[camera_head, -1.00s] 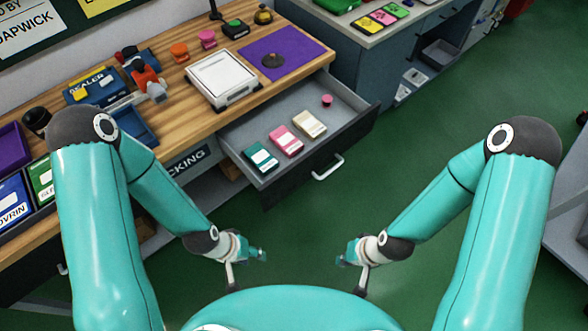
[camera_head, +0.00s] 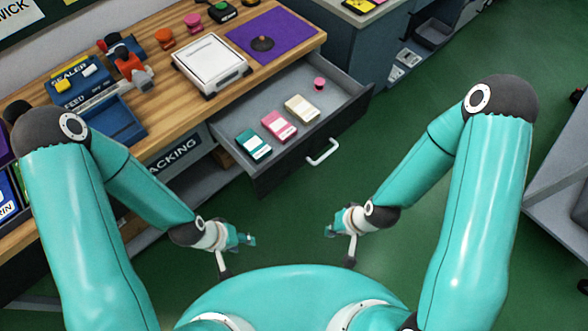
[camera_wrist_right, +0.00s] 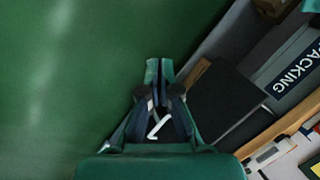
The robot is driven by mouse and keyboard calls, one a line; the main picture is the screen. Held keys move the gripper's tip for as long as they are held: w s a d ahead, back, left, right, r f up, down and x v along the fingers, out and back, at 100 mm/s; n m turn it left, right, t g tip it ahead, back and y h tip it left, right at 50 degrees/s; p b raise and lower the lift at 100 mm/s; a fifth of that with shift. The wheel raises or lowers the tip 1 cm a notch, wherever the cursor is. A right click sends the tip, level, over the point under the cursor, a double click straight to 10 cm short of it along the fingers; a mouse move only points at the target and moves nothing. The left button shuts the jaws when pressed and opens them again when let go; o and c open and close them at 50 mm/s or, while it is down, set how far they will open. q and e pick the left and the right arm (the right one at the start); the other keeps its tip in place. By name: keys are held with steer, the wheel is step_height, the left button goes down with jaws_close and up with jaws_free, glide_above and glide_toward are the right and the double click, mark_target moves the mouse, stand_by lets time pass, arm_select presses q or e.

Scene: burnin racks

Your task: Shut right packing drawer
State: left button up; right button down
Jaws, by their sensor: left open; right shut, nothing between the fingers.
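The right packing drawer (camera_head: 356,109) is pulled well out from the wooden packing bench, with its light handle (camera_head: 322,152) on the dark front. Inside lie a teal, a pink and a cream box and a small pink round item. My left gripper (camera_head: 247,240) is open and empty, left of and nearer than the drawer front. My right gripper (camera_head: 332,230) is shut and empty, nearer than the handle and apart from it. In the right wrist view my right gripper (camera_wrist_right: 159,70) covers part of the view, with a white bar, perhaps the handle, behind the fingers.
The bench top (camera_head: 165,108) carries a white scale (camera_head: 209,62), a purple mat (camera_head: 283,34) and blue trays. A grey-blue cabinet (camera_head: 345,45) stands beyond the drawer. Green floor is clear in front of the drawer. A grey table (camera_head: 560,160) stands at the right edge.

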steer(key=w+d+f+m+t+b, duration=0.15)
steer(key=w+f+t+b, duration=0.35)
steer(key=w+b, duration=0.55)
steer(key=m+t+y+b, duration=0.6)
steer(key=t+y+b, duration=0.15)
steer(key=b, duration=2.25)
glide_toward(287, 163)
steer(key=shift+t+h, duration=0.25)
steer(key=b+x, duration=0.2)
steer(key=x, duration=0.4)
steer(key=shift+a+f, duration=0.15)
steer(key=shift+a, duration=0.05)
steer(key=shift+w+a, duration=0.35)
steer(key=shift+w, duration=0.05)
